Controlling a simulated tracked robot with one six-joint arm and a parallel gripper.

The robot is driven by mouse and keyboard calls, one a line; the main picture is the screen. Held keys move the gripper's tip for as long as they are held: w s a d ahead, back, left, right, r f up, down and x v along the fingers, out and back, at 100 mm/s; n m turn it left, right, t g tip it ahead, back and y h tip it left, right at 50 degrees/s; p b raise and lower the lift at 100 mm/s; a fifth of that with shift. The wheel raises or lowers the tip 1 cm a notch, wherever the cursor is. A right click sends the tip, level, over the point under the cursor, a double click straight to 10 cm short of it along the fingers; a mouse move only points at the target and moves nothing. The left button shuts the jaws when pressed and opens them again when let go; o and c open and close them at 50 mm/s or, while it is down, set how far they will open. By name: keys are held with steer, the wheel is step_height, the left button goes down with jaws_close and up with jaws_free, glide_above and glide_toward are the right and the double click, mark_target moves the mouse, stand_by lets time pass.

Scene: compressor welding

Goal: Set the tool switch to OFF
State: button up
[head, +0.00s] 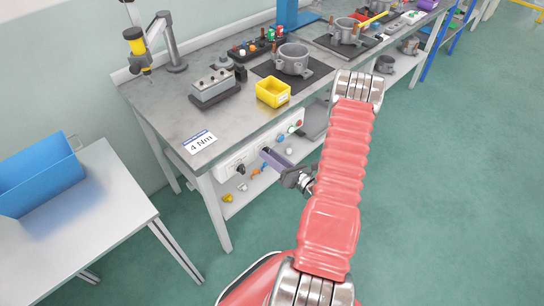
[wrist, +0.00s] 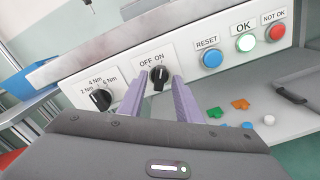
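The tool switch (wrist: 158,76) is a black rotary knob on the white front panel (wrist: 188,62), below the OFF and ON labels. Its white mark points up, toward ON. My gripper (wrist: 157,78) is open, its two purple fingers on either side of the switch with a gap visible at each side. I cannot tell how deep the fingertips reach or whether they touch the panel. In the head view my gripper (head: 267,154) is at the panel under the table's front edge and hides the switch.
Left of the switch is a torque knob (wrist: 101,99). To its right are the blue RESET (wrist: 212,58), OK (wrist: 246,43) and red NOT OK (wrist: 276,31) buttons. A lower shelf holds small coloured parts. A yellow bin (head: 272,93) stands on the table (head: 230,130) above.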

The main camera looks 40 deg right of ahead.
steer(key=shift+c, duration=0.5)
jaws_close()
steer(key=shift+d, duration=0.1)
steer(key=shift+n, duration=0.4)
steer(key=n, duration=1.1)
stand_by(0.4)
